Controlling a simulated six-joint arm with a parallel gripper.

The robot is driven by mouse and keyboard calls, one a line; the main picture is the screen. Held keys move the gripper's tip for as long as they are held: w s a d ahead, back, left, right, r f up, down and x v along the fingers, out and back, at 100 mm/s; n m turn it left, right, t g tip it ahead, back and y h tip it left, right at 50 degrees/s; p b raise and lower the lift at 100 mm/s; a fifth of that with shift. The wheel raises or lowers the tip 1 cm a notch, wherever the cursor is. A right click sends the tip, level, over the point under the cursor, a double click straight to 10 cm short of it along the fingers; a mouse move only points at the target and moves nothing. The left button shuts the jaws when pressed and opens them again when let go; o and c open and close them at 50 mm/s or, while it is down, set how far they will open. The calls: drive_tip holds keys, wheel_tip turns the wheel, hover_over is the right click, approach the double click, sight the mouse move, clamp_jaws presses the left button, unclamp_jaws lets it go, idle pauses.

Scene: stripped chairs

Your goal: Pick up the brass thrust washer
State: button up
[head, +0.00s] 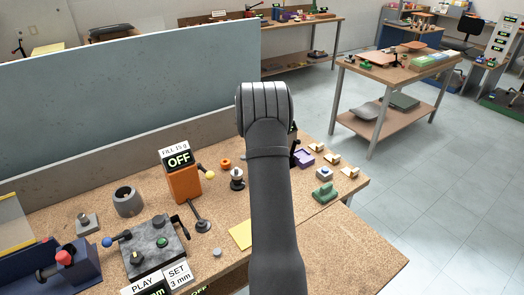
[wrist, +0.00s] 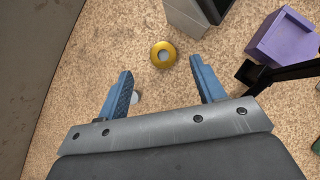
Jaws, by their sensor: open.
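The brass thrust washer (wrist: 155,58) is a gold ring lying on the speckled bench top in the wrist view, with a pale grey centre. My gripper (wrist: 161,69) is open, with its two blue fingers apart. The washer shows just beyond the fingertips, roughly midway between them, and nothing is held. The height of the fingers above the bench is hard to tell. In the head view my arm covers the middle of the bench, and I cannot make out the washer or the fingers there.
A grey block with a dark top (wrist: 188,18) stands just beyond the washer. A purple block (wrist: 283,38) lies to the right, also in the head view (head: 303,158). A pale round piece (wrist: 135,97) shows beside the left finger. An orange "OFF" display box (head: 184,185) stands left of my arm.

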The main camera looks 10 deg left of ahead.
drive_tip(key=x, duration=0.3)
drive_tip(key=s+x, duration=0.1)
drive_tip(key=shift+w+d+f, duration=0.15)
drive_tip(key=shift+w+f, duration=0.05)
drive_tip(key=shift+f, duration=0.3)
drive_tip(key=shift+w+f, duration=0.25)
drive_tip(key=shift+f, duration=0.15)
drive_tip(key=c, duration=1.1)
